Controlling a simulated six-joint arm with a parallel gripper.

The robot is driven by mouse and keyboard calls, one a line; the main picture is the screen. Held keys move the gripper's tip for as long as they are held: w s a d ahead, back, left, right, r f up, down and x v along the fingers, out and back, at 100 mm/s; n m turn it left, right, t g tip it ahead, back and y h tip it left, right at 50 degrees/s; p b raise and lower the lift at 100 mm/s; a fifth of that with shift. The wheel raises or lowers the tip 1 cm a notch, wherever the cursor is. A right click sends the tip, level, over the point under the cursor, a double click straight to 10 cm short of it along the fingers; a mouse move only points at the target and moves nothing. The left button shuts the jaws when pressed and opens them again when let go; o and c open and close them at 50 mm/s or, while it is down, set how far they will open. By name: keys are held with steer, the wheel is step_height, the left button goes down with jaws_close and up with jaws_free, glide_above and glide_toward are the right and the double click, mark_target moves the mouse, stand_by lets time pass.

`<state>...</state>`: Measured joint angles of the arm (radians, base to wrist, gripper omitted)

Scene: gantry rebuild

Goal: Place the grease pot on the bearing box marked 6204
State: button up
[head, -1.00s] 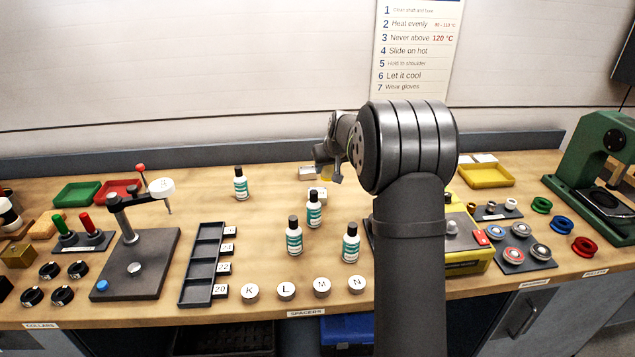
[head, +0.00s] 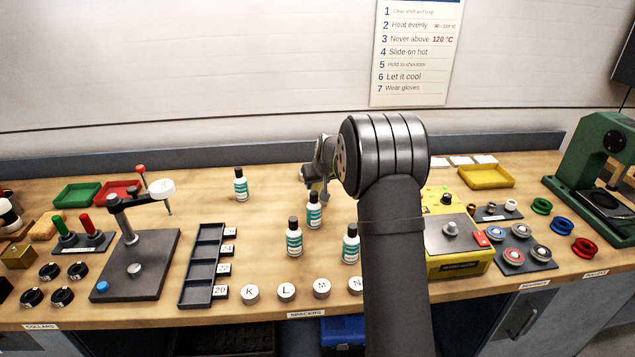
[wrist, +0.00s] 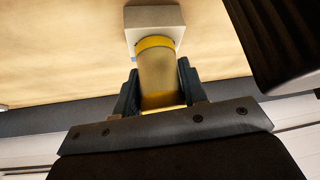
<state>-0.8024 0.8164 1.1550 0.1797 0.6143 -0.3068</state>
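The grease pot (wrist: 158,72), a tan cylinder with yellow bands, shows in the wrist view between the two dark fingers of my gripper (wrist: 158,92). The fingers are shut on its sides. Its far end overlaps a white box (wrist: 155,17) on the wooden bench; I cannot tell whether they touch. No number is readable on that box. In the head view my gripper (head: 316,188) is low over the back of the bench, behind a white bottle (head: 314,212). The pot and the box under it are not clear there.
Other bottles (head: 294,238) stand in front of my gripper. Several pale boxes (head: 461,161) lie at the back right beside a yellow tray (head: 487,176). A yellow heater (head: 455,262) stands right of my arm. The bench left of the gripper, around the back bottle (head: 241,185), is fairly clear.

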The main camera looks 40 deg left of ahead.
steer(key=o, duration=0.4)
steer(key=shift+o, duration=0.2)
steer(key=shift+r, duration=0.1)
steer(key=shift+d+r, duration=0.1)
steer(key=shift+r, duration=0.2)
steer(key=v, duration=1.1)
steer(key=shift+s+r, duration=0.15)
steer(key=shift+r, duration=0.1)
steer(key=shift+d, duration=0.1)
steer(key=x, duration=1.2)
steer(key=shift+f, duration=0.1)
steer(key=shift+r, duration=1)
